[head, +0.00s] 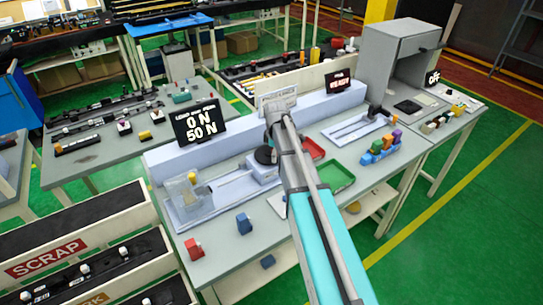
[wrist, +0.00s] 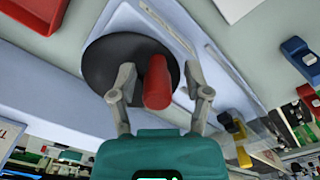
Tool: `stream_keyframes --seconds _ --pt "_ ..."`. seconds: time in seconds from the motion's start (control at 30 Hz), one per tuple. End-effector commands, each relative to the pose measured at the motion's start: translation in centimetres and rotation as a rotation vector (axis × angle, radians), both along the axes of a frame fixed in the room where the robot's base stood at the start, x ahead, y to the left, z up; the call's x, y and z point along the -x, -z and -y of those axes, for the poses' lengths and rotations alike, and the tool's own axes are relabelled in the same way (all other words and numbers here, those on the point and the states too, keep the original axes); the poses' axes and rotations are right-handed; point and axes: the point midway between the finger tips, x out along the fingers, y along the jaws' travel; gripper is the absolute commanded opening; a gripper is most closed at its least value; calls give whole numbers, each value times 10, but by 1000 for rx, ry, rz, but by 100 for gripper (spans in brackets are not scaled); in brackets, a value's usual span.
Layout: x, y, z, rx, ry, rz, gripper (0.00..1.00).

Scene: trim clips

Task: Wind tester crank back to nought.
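The tester (head: 205,200) stands on the near bench, with a display (head: 200,122) above it reading 0 N and 50 N. Its crank is a black disc (head: 264,156) on a pale block, partly hidden by my arm in the head view. In the wrist view the black crank disc (wrist: 105,72) carries a red handle (wrist: 157,85) that stands up towards the camera. My gripper (wrist: 160,80) is open, its two fingers on either side of the red handle. A gap shows on both sides. My gripper's fingers are hidden in the head view.
A green tray (head: 337,189) and a red tray (head: 314,146) lie right of the crank. Red (head: 194,249) and blue (head: 244,223) clips lie at the bench front. A clear guard (head: 182,195) stands left.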

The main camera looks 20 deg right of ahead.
Motion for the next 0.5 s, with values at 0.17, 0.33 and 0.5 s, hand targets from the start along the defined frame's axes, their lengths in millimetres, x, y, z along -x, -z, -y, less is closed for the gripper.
stream_keyframes --seconds 0.17,0.33,0.5 --pt "-1 0 0 1 1 2 67" --pt "-1 -1 0 0 4 2 67" --pt "-1 -7 0 0 43 2 67"
